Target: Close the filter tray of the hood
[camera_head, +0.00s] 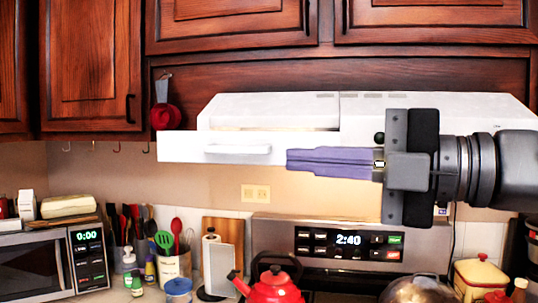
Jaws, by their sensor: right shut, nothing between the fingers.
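The white range hood (270,108) hangs under the dark wood cabinets. Its filter tray (185,148) shows as a long white front panel below the hood body, with a bar handle (238,149) toward its left part. The panel reaches further left than the hood's upper body; how far it stands out is hard to tell. My right gripper (289,161) comes in from the right, its purple fingers shut and empty, pointing left. The fingertips are just right of the handle and overlap the panel's lower edge; contact cannot be told. The gripper hides the panel's right part. My left gripper is not in view.
A red measuring cup (165,116) hangs by the hood's left end. Below stand a microwave (35,265), utensils in a crock (174,266), a red kettle (274,289) and the stove's control panel (349,240). Open space lies under the hood at left.

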